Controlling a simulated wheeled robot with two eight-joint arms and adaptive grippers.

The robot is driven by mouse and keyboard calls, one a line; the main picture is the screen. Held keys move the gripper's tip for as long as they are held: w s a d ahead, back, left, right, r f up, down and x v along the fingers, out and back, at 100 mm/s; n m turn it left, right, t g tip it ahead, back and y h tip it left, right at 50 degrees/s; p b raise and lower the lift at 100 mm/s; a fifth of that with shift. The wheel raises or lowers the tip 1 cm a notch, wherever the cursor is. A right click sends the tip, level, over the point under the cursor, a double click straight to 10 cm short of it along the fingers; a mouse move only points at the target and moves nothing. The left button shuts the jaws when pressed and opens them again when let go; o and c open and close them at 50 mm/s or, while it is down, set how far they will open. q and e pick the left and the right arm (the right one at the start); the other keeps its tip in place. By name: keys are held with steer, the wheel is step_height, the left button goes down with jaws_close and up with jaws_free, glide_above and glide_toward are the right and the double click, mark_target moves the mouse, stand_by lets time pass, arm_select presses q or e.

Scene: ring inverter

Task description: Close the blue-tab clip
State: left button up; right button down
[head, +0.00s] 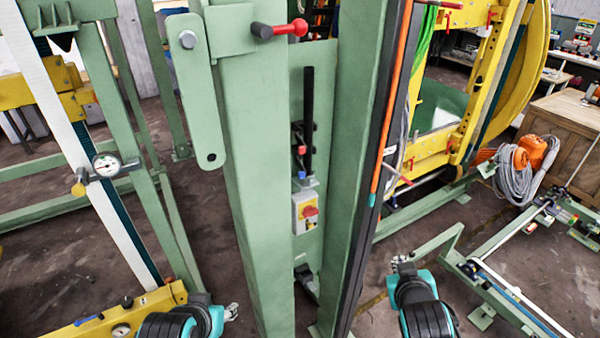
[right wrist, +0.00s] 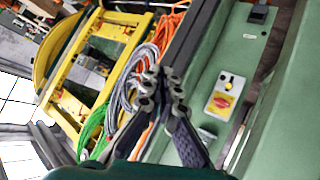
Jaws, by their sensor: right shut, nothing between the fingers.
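A small blue tab (head: 302,174) shows in the head view, low on a fitting in the recess between two green posts, just above a control box. A red tab (head: 301,150) sits above it, beside a tall black bar (head: 308,120). Whether the blue-tab clip is open or closed is too small to tell. My right gripper (head: 402,262) is shut and empty, right of the posts and apart from the clip; its fingers also show in the right wrist view (right wrist: 160,85). My left gripper (head: 231,312) is low, left of the posts; its fingers are too small to read.
The control box (head: 306,212) has a red knob and also shows in the right wrist view (right wrist: 221,100). The green post (head: 250,180) and the dark-edged right post (head: 350,170) flank the recess. A yellow frame (head: 490,80) and coiled cable (head: 515,180) stand to the right.

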steer(key=w+a+r+n+t+y+p, duration=0.25)
steer(key=w+r+n+t, duration=0.2)
steer(key=r, duration=0.45)
steer(key=w+a+r+n+t+y+p, duration=0.1)
steer(key=w+a+r+n+t+p, duration=0.2)
steer(key=w+r+n, duration=0.4)
steer(key=s+a+f+n+g+y+p, duration=0.1)
steer(key=s+a+n+g+y+p, duration=0.15)
steer(key=a+n+y, duration=0.3)
steer(key=s+a+f+n+g+y+p, duration=0.2)
steer(key=s+a+n+y, duration=0.25)
steer(key=a+n, duration=0.2)
steer(key=x, duration=1)
steer(key=shift+w+d+r+n+b, duration=0.2)
steer(key=shift+d+r+n+b, duration=0.15)
steer(key=shift+n, duration=0.1)
steer(key=shift+y, duration=0.35)
